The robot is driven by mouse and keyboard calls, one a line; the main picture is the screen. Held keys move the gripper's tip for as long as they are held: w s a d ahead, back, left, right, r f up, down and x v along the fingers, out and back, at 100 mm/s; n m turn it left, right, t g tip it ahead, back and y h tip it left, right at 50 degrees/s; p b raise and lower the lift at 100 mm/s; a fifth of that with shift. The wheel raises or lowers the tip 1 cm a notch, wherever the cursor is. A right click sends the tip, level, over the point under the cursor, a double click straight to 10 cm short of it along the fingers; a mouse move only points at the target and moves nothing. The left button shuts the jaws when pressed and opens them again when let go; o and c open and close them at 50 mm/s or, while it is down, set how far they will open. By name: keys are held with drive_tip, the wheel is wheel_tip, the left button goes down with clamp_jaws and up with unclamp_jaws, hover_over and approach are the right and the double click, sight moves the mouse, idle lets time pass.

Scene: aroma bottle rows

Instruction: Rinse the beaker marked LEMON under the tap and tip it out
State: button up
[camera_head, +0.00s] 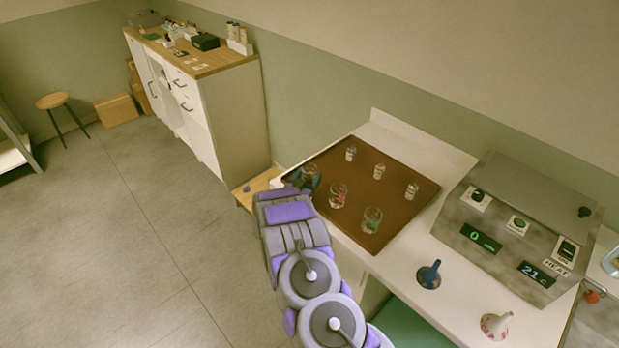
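Three clear glass beakers line the front of a brown tray (392,207) on the white counter. The left beaker (311,174) is beside my gripper (300,182), at the tray's front left edge. The middle beaker (338,196) has a reddish mark and the right beaker (372,220) a greenish one. No lettering is readable, so I cannot tell which is LEMON. My arm hides most of my gripper, and whether its fingers touch the left beaker is unclear. Part of a metal tap (611,262) shows at the right edge, with a red knob (592,296) below it.
Small bottles (379,172) stand in a row behind the beakers. A grey heater box (520,232) with displays stands right of the tray. Left floor is open.

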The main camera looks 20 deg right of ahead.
drive_tip(key=shift+a, duration=0.3)
drive_tip(key=c, duration=0.4)
drive_tip(key=shift+d, duration=0.25)
drive_tip(key=c, duration=0.4)
drive_tip(key=shift+a, duration=0.1)
